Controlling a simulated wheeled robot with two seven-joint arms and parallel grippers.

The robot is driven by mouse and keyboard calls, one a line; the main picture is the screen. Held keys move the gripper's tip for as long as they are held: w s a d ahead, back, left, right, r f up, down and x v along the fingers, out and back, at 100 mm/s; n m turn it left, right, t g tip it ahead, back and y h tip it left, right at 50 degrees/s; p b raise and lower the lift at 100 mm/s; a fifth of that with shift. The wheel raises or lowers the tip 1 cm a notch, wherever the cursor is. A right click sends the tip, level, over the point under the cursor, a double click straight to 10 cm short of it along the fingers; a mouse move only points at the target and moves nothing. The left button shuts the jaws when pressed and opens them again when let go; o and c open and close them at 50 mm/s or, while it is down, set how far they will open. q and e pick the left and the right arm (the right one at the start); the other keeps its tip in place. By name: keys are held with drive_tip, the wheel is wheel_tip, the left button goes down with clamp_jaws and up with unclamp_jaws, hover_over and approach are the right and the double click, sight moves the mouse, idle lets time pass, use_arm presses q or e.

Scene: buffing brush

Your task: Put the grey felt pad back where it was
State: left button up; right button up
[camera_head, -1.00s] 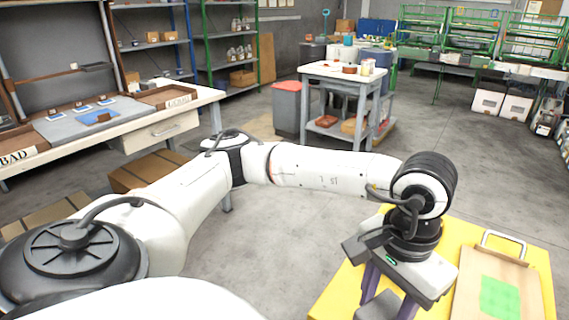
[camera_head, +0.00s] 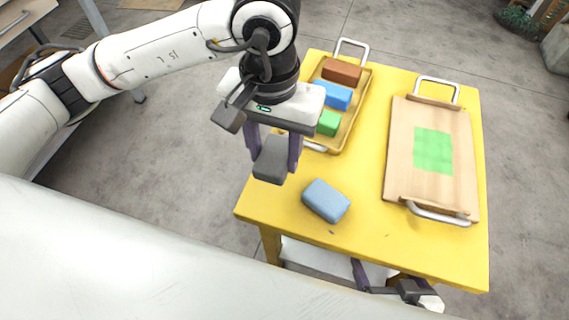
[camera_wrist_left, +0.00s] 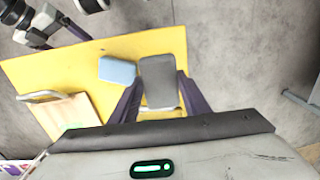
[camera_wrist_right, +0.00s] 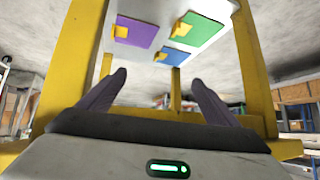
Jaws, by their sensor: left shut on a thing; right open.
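The grey felt pad (camera_head: 270,163) is a dark grey block held between the purple fingers of my left gripper (camera_head: 273,154). It hangs over the table's left edge region, left of the light blue block, and its height above the table is hard to tell. The pad (camera_wrist_left: 159,82) also shows between the fingers in the left wrist view. My right gripper (camera_wrist_right: 158,82) is open and empty, low beside the table; its fingers point at the underside area with coloured cards. The tan tray (camera_head: 352,122) holds a brown, a blue and a green block, with its near end partly hidden by my left gripper.
A light blue block (camera_head: 326,201) lies on the yellow table (camera_head: 378,238) near the front. A wooden board (camera_head: 400,150) with a green square and metal handles lies on the right. Bare table lies between tray and board and along the front.

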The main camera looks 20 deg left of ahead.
use_arm(q)
hover_over(277, 192)
wheel_tip(277, 192, down, 5)
drive_tip(key=shift+r, duration=0.15)
drive_tip(key=shift+f, duration=0.65)
wheel_tip(277, 192, down, 3)
drive_tip(key=shift+s+f, duration=0.1)
drive_tip(key=shift+f, duration=0.25)
drive_tip(key=shift+f+b, duration=0.2)
drive_tip(key=shift+b, duration=0.25)
drive_tip(key=o, duration=0.7)
drive_tip(key=shift+r, duration=0.1)
drive_tip(key=shift+o, duration=0.2)
use_arm(e)
drive_tip(key=shift+s+f, duration=0.45)
drive_tip(key=shift+s, duration=0.1)
